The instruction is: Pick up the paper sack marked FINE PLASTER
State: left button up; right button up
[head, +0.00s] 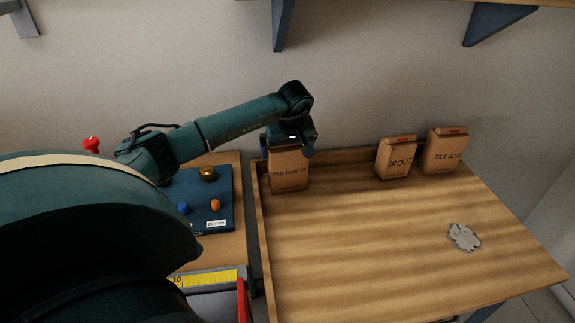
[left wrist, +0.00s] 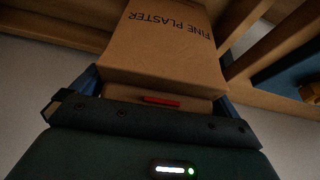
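The brown paper sack marked FINE PLASTER (head: 289,172) stands upright in the back left corner of the wooden bench top. My left gripper (head: 290,140) is directly over it, pointing down, and covers its top. In the left wrist view the sack (left wrist: 165,48) fills the space between the two blue fingers (left wrist: 157,95), its folded top with a red strip close to the palm. One finger lies along each side of the sack. Whether they press on it or leave a small gap is not clear. My right gripper is not in view.
Sacks marked GROUT (head: 396,160) and TILE GLUE (head: 445,152) stand to the right along the back. A grey jagged flat piece (head: 463,237) lies on the bench top (head: 360,245), otherwise bare. A low rim (head: 262,240) runs along its left edge. A blue board (head: 225,188) with small knobs lies left.

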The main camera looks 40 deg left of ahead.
pick_arm(q)
jog(key=c, duration=1.3)
jog(key=shift+r, duration=0.1)
jog(key=shift+c, duration=0.6)
